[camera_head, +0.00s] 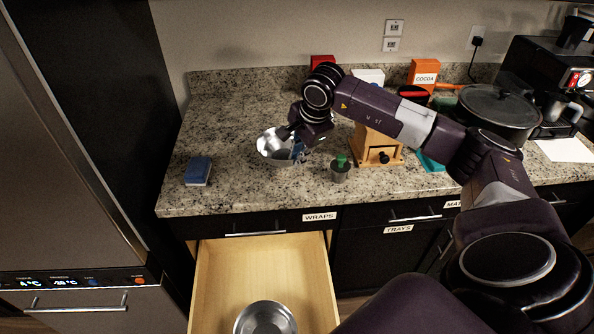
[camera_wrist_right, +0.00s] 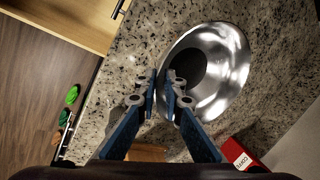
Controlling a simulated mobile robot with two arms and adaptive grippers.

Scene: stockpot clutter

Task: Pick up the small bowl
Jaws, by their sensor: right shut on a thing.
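A small shiny metal bowl (camera_head: 268,146) is at the front left of the granite counter, below my right gripper (camera_head: 298,148). The bowl (camera_wrist_right: 226,72) also shows in the right wrist view, where the blue fingers of my right gripper (camera_wrist_right: 164,95) are shut on the near side of its rim. I cannot tell whether the bowl touches the counter or is slightly raised. My left gripper is not in view.
An open drawer (camera_head: 213,280) below the counter holds another metal bowl (camera_head: 265,318). A blue sponge (camera_head: 198,170) lies to the left.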

